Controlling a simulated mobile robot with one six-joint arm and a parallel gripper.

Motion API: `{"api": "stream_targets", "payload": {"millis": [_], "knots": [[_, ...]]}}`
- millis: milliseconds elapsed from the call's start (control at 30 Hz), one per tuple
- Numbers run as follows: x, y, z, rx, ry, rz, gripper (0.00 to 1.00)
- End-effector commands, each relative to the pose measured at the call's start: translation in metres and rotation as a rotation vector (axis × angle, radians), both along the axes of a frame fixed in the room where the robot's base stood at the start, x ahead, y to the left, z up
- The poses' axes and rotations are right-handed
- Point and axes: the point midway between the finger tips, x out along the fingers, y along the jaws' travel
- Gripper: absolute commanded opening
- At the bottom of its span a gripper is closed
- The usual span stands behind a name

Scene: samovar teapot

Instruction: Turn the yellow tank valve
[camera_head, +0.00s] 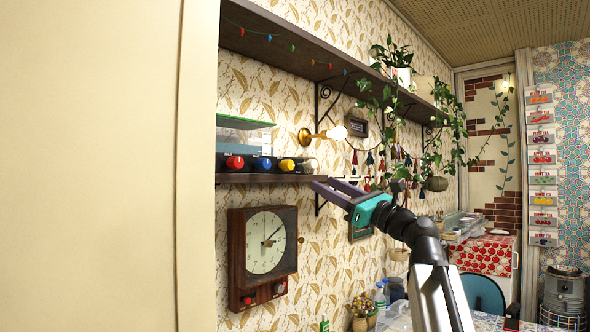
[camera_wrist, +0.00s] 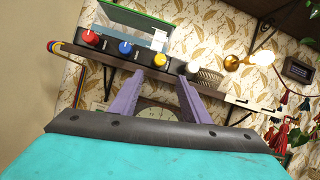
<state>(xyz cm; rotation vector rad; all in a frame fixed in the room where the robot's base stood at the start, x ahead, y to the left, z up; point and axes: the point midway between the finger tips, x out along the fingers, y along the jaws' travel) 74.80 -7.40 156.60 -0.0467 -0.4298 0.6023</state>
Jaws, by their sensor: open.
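The yellow tank valve (camera_head: 287,165) is a round knob in a row of coloured knobs along the front of a small wall shelf. In the wrist view the yellow knob (camera_wrist: 160,60) shows just beyond and between my finger ends. My gripper (camera_head: 332,188) is open and empty, to the right of the knobs and slightly lower in the head view. Its two purple fingers also show in the wrist view (camera_wrist: 161,82). They look apart from the knob. The glass tank with a green lid (camera_head: 243,121) stands above the knobs.
Red (camera_head: 234,163), blue (camera_head: 262,164) and white (camera_head: 306,166) knobs flank the yellow one closely. A wall lamp (camera_head: 325,134) juts out above right. A wooden clock (camera_head: 263,255) hangs below the shelf (camera_head: 265,179). A long shelf (camera_head: 290,45) with hanging plants runs overhead.

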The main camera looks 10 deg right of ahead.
Motion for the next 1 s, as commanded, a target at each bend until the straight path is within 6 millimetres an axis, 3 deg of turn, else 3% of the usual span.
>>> {"api": "stream_targets", "payload": {"millis": [267,1000], "knots": [[0.014,0.010,0.009,0.000,0.000,0.001,0.43],[0.090,0.067,0.047,-0.001,0.001,0.001,0.43]]}}
